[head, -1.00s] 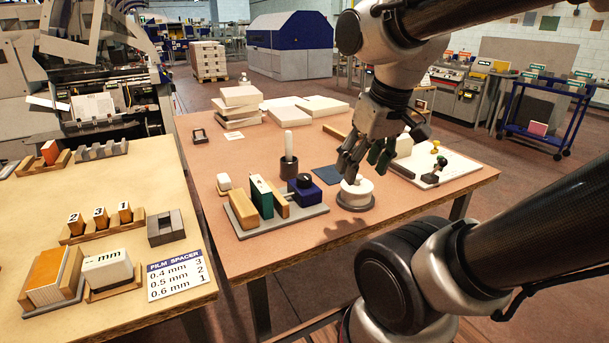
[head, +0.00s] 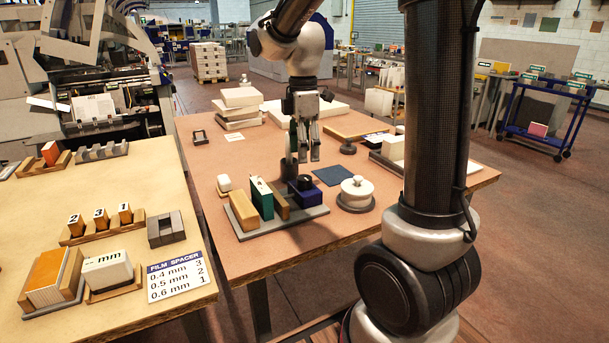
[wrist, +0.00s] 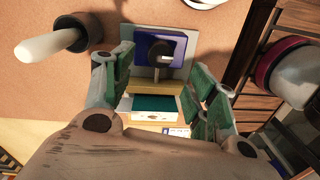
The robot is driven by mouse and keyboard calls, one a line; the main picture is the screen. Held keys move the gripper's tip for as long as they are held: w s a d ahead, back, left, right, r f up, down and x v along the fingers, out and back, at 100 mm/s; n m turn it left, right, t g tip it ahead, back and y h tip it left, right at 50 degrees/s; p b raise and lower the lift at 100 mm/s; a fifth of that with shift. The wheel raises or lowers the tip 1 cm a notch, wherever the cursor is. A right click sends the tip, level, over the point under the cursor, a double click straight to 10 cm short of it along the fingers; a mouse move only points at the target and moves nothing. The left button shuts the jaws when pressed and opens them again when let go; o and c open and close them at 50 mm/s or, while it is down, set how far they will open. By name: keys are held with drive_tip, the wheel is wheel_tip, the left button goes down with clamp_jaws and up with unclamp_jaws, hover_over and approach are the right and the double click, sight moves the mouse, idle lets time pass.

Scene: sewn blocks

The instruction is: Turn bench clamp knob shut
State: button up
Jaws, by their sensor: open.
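The bench clamp stands on a grey base plate (head: 305,213). It has a blue block (head: 307,197) with a black knob (head: 303,182) on top, a wooden jaw (head: 278,199), a green block (head: 262,198) and a wooden block (head: 242,210). In the wrist view the knob (wrist: 167,44) lies on the blue block (wrist: 148,50), beyond and between the fingertips. My gripper (head: 308,158) points down above the clamp, open and empty, apart from the knob. Its green-padded fingers (wrist: 163,75) also show in the wrist view.
A dark holder (head: 289,172) with a white stick (wrist: 50,45) stands close behind the clamp, partly hidden by my gripper in the head view. A white lidded pot (head: 357,190) stands at right, a small white block (head: 225,183) at left. The front table area is clear.

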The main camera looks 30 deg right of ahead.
sight(304, 177)
drive_tip(key=f, duration=0.7)
drive_tip(key=shift+s+f, duration=0.2)
drive_tip(key=c, duration=1)
